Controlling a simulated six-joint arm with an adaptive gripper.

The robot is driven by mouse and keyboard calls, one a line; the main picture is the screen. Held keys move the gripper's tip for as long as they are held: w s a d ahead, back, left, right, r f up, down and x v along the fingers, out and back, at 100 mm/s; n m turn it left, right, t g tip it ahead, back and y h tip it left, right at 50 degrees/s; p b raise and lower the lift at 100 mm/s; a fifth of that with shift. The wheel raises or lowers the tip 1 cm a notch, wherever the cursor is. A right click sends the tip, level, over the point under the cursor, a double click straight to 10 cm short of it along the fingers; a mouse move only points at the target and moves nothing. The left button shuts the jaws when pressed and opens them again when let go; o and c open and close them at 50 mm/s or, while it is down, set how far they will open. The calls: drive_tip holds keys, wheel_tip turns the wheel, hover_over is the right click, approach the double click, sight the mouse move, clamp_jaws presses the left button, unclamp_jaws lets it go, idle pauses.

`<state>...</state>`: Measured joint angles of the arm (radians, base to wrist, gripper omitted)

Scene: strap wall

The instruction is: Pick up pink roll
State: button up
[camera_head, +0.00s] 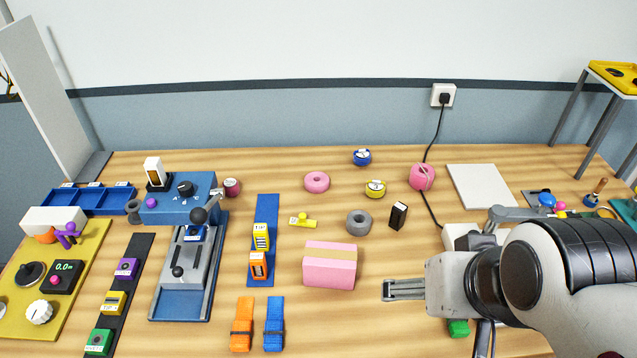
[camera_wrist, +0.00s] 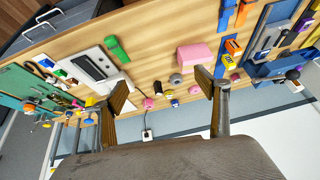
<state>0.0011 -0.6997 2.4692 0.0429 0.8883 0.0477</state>
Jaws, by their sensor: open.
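Two pink round things show in the camera_head view, and I cannot tell which one is meant. A flat pink ring (camera_head: 317,182) lies on the table behind the pink block, and a pink roll (camera_head: 421,177) seems to stand on its side further right, by the black cable. In the wrist view the pink roll (camera_wrist: 149,103) and the pink ring (camera_wrist: 193,89) both show small between the fingers. My gripper (camera_head: 388,290) is open and empty, at the front right of the pink block, well apart from both; its fingers (camera_wrist: 161,90) spread wide in the wrist view.
A pink block (camera_head: 329,271) with a tan band stands left of my gripper. A cable runs from the wall socket (camera_head: 443,96).

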drive_tip(key=w+a+r+m+y, duration=0.1)
drive_tip(key=w+a+m+y, duration=0.35)
drive_tip(key=w, duration=0.65)
drive_tip(key=m+t+y, duration=0.1)
drive_tip(key=m, duration=2.1)
hover_over(328, 193)
drive_tip(key=s+d, duration=0.1)
drive_tip(key=f, duration=1.8)
drive_tip(key=shift+s+d+f, duration=0.1)
drive_tip(key=shift+d+f, duration=0.1)
drive_tip(key=shift+f, duration=0.05)
drive_tip(key=shift+x, duration=1.3)
